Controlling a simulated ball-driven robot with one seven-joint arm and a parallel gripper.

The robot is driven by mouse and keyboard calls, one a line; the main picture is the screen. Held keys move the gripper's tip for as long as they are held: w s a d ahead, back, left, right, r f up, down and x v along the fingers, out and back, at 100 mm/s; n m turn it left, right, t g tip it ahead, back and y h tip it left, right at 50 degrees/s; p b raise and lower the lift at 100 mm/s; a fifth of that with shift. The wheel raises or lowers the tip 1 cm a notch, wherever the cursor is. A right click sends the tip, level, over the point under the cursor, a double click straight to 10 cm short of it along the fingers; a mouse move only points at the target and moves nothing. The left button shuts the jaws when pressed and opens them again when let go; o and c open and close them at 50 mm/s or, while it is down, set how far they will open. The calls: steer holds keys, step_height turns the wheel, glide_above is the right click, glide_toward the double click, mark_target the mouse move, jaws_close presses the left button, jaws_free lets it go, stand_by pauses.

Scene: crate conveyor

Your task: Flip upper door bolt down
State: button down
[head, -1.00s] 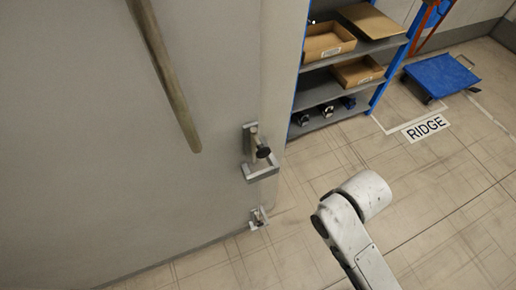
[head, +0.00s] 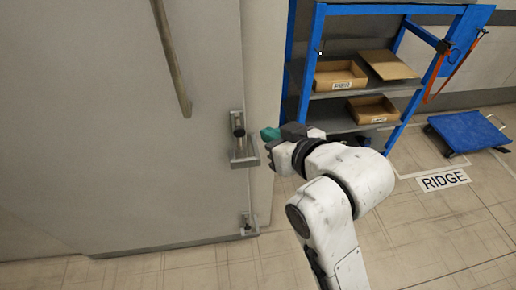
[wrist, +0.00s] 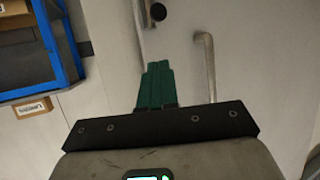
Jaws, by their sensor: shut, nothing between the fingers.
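The upper door bolt (head: 238,150) is a grey metal fitting with a black knob (head: 240,132), near the right edge of the grey door (head: 110,130). My gripper (head: 268,134) has green fingers and is just right of the bolt, about level with the knob. In the wrist view, the fingers (wrist: 157,78) are shut together and empty. The black knob (wrist: 158,12) shows at the top edge, beyond the fingertips and apart from them in that picture. Part of the bolt is cut off there.
A long door handle (head: 172,58) is above left of the bolt; it also shows in the wrist view (wrist: 208,68). A second, lower bolt (head: 246,222) is near the floor. A blue shelf rack (head: 312,65) with cardboard boxes stands right, behind my arm. Open floor lies in front.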

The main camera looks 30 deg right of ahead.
steer(key=shift+s+a+r, duration=0.1)
steer(key=shift+s+r, duration=0.05)
steer(key=shift+r, duration=0.25)
steer(key=s+d+f+p+x, duration=0.1)
steer(key=f+x, duration=0.1)
steer(key=x, duration=1)
steer(key=shift+w+a+f, duration=0.4)
steer(key=shift+a, duration=0.15)
steer(key=shift+f, duration=0.1)
